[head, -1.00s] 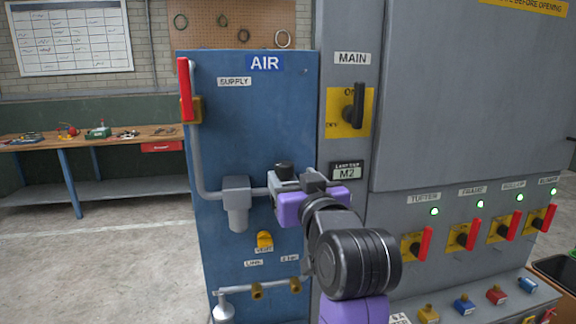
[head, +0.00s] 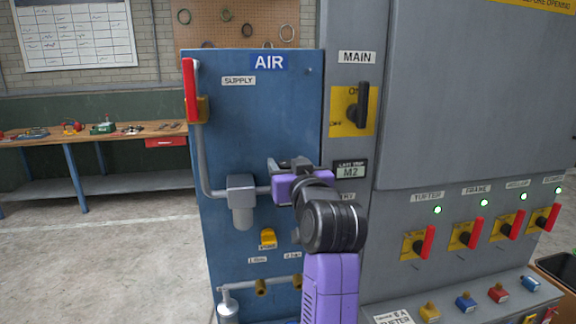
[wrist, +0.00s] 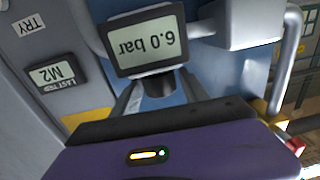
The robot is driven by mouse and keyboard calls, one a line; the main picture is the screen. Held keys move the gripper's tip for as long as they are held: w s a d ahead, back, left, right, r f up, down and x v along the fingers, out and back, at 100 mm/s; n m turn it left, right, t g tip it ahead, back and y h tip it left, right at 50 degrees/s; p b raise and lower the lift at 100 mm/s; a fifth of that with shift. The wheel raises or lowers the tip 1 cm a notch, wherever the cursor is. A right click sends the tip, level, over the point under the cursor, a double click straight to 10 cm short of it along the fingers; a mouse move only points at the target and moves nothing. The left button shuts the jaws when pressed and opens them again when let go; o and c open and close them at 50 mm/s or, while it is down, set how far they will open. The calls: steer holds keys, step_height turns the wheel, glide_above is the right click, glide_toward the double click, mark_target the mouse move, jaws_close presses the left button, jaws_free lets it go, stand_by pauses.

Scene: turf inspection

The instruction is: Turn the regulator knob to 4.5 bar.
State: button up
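The regulator's display (wrist: 152,40) reads 6.0 bar, upside down in the wrist view. The dark regulator knob (wrist: 160,84) shows just below it in that picture. My gripper (wrist: 160,92) has its two grey fingers apart, one on each side of the knob, with blue panel visible between. I see no clear contact. In the head view my gripper (head: 290,165) is in front of the blue AIR panel, at the pipe's height, and hides the knob and display.
A grey filter bowl (head: 242,200) on the pipe stands just left of my gripper. The red supply lever (head: 191,92) is upright at upper left. The MAIN switch (head: 361,107) and the M2 display (head: 350,170) are close on the right.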

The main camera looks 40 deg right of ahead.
jaws_close()
steer(key=shift+d+n+y+p, duration=0.1)
steer(key=shift+n+y+p, duration=0.2)
steer(key=shift+y+p, duration=0.1)
steer(key=shift+s+d+r+n+t+y+p, duration=0.1)
steer(key=shift+n+t+y+p, duration=0.7)
steer(key=shift+y, duration=0.3)
steer(key=n+y, duration=0.2)
steer(key=y, duration=0.1)
steer(key=shift+t+y+p, duration=0.3)
steer(key=shift+t+p, duration=0.1)
steer(key=n+y+b, duration=0.1)
steer(key=n+y, duration=0.1)
steer(key=y, duration=0.1)
steer(key=n+y+b, duration=0.1)
steer(key=n+y, duration=0.1)
steer(key=y, duration=0.2)
steer(key=shift+f+n, duration=0.2)
steer(key=shift+n, duration=0.2)
steer(key=shift+n+g+y+b, duration=0.95)
steer(key=shift+n+y, duration=0.45)
steer(key=shift+y, duration=0.6)
steer(key=shift+r, duration=0.1)
steer(key=shift+a, duration=0.2)
